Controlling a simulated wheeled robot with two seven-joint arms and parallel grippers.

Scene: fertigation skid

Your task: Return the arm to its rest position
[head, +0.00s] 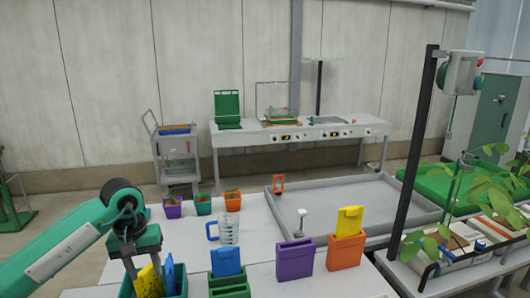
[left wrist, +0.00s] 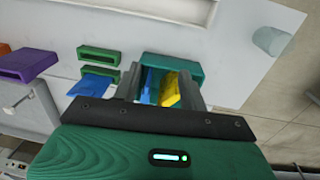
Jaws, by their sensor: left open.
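My left arm comes in from the left in the head view. Its gripper (head: 146,266) points down at a teal bin (head: 183,287) at the bottom edge. In the left wrist view the gripper's two fingers (left wrist: 160,88) are apart, with the teal bin (left wrist: 172,60) beyond them. A yellow packet (left wrist: 170,92) and a blue packet (left wrist: 149,85) stand in that bin and show between the fingers. I cannot tell how far the fingertips are from the packets. My right gripper is not in view.
A purple bin (head: 295,260), an orange bin (head: 346,252) with a yellow packet (head: 349,219), and a green bin (head: 229,285) with a blue packet (head: 226,261) stand to the right. A clear jug (head: 229,231) and potted seedlings are behind. A dark post (head: 419,140) rises at right.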

